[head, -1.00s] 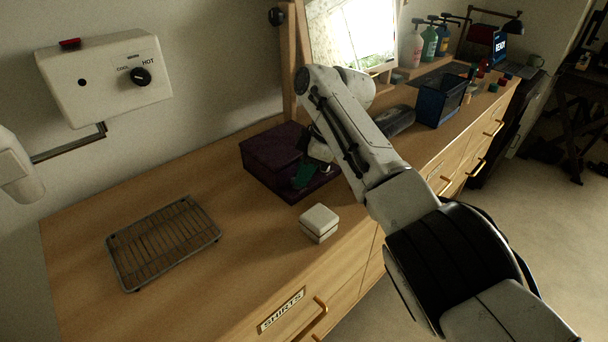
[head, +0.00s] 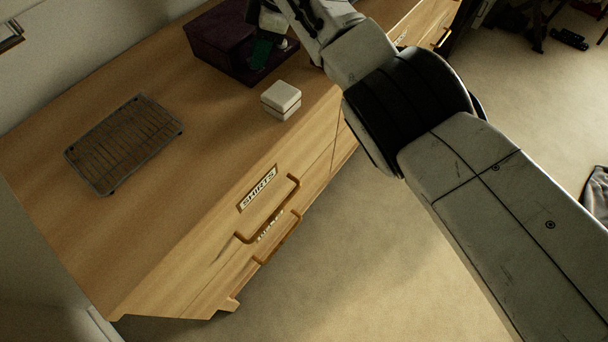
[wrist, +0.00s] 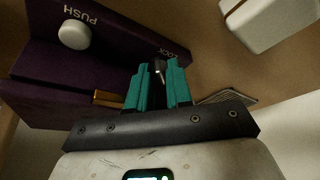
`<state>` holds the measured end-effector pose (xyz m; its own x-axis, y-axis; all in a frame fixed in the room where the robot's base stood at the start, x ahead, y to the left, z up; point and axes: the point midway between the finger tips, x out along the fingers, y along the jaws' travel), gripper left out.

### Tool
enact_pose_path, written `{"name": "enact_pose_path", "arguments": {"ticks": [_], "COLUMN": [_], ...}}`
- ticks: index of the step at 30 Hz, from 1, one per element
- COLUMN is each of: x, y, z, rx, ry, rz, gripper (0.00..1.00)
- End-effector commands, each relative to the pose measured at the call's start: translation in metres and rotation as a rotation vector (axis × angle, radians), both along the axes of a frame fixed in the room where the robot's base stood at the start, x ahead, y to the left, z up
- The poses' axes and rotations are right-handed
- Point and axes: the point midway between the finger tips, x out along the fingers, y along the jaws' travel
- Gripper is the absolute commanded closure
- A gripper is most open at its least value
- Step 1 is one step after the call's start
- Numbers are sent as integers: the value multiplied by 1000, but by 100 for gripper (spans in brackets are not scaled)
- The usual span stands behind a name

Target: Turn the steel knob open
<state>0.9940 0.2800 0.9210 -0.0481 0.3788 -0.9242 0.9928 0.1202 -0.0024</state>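A dark purple box (head: 215,45) stands on the dresser top at the back in the head view; its face fills the left of the wrist view (wrist: 60,95). The face bears a pale round button (wrist: 75,35) marked PUSH and the word LOCK. A small dark knob with a bright glint (wrist: 158,68), seemingly the steel knob, shows between my teal fingertips. My gripper (wrist: 160,82) has its fingers apart, one on each side of this knob. Whether they touch it I cannot tell. In the head view my gripper (head: 262,50) is at the box front, and the knob is hidden.
A small white box (head: 281,100) sits close by at the dresser's front edge; it also shows in the wrist view (wrist: 255,22). A wire rack (head: 123,143) lies to the left. Drawer handles (head: 270,215) stick out in front. Bare floor (head: 360,260) lies beyond.

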Motion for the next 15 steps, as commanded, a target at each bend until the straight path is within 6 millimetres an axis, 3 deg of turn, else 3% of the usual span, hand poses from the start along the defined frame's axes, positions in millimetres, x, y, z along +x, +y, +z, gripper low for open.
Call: {"name": "enact_pose_path", "arguments": {"ticks": [15], "x": [-1], "y": [-2], "z": [10], "rx": [3], "ry": [-9], "rz": [-230], "gripper": [66]}}
